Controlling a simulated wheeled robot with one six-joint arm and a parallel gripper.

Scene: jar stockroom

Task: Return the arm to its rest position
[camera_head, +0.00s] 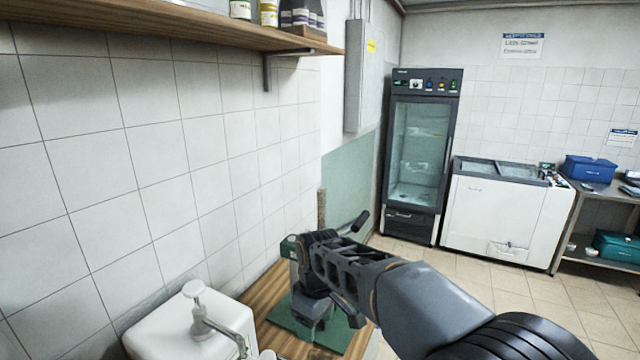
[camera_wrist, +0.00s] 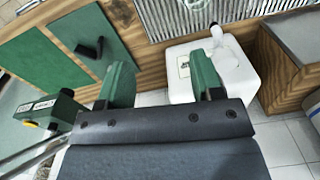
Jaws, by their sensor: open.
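My arm (camera_head: 350,270) reaches from the lower right over the wooden counter (camera_head: 262,285). In the wrist view, my gripper (camera_wrist: 160,62) shows two green fingers set wide apart, with nothing between them. Beyond the fingers is the wooden counter's edge. A white jug with a pump top (camera_wrist: 208,68) lies beyond the right finger; it also shows at the lower left of the head view (camera_head: 185,325). In the head view I cannot clearly make out the fingers.
A green device with a yellow button (camera_wrist: 50,108) is at left. A shelf with jars (camera_head: 180,25) overhangs the tiled wall. A glass-door fridge (camera_head: 418,150) and white chest freezer (camera_head: 490,210) stand beyond open floor.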

